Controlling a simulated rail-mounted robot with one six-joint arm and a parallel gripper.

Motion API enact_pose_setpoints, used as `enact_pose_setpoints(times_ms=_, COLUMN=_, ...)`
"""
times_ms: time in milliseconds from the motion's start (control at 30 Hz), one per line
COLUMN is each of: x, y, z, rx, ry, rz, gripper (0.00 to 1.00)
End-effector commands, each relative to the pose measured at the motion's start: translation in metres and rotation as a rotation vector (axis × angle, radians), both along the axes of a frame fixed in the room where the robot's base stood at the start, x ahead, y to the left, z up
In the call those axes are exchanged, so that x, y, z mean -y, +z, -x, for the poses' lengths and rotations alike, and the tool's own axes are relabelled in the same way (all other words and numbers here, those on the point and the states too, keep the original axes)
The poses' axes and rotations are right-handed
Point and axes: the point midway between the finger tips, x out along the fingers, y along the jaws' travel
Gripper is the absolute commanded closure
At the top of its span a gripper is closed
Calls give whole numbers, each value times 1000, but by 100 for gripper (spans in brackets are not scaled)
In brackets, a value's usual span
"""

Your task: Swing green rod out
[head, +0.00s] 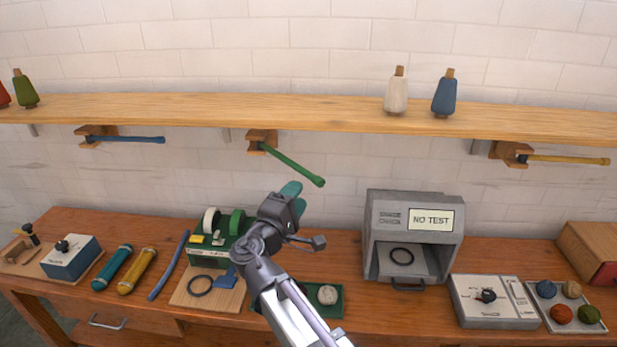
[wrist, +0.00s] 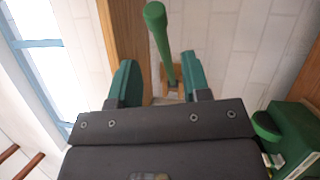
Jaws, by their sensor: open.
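The green rod (head: 293,164) is hinged on a wooden bracket (head: 262,138) under the shelf and angles outward, down and to the right, in the head view. My gripper (head: 294,196) is below and left of the rod's free end, apart from it in that view. In the wrist view my gripper (wrist: 158,82) is open, with its two teal fingers spread. The green rod (wrist: 160,42) shows between and beyond the fingers there, nearer the right finger. Its rounded end points up in the picture. I cannot tell whether a finger touches it.
A blue rod (head: 130,139) and a yellow rod (head: 565,159) lie along the shelf (head: 180,108) on their own brackets. Yarn cones stand on the shelf. Below are a green tape machine (head: 205,255), a grey tester (head: 412,205) reading "NO TEST" and a tray of balls (head: 566,325).

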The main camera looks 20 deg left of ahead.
Motion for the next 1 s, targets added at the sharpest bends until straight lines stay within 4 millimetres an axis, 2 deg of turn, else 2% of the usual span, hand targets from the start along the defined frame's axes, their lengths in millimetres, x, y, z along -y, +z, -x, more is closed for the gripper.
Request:
enact_pose_setpoints(times_ms=33, x=1, y=5, z=-14, rx=0, ry=-4, rz=0, gripper=56)
enact_pose_setpoints(times_ms=200, x=8, y=12, z=-52, rx=0, ry=-4, rz=-1, gripper=56)
enact_pose_setpoints(times_ms=333, x=11, y=14, z=-69, rx=0, ry=-3, rz=0, gripper=56)
enact_pose_setpoints(times_ms=633, x=13, y=14, z=-74, rx=-1, ry=-2, rz=-1, gripper=56)
enact_pose_setpoints(times_ms=1000, x=13, y=14, z=-74, rx=-1, ry=-2, rz=-1, gripper=91)
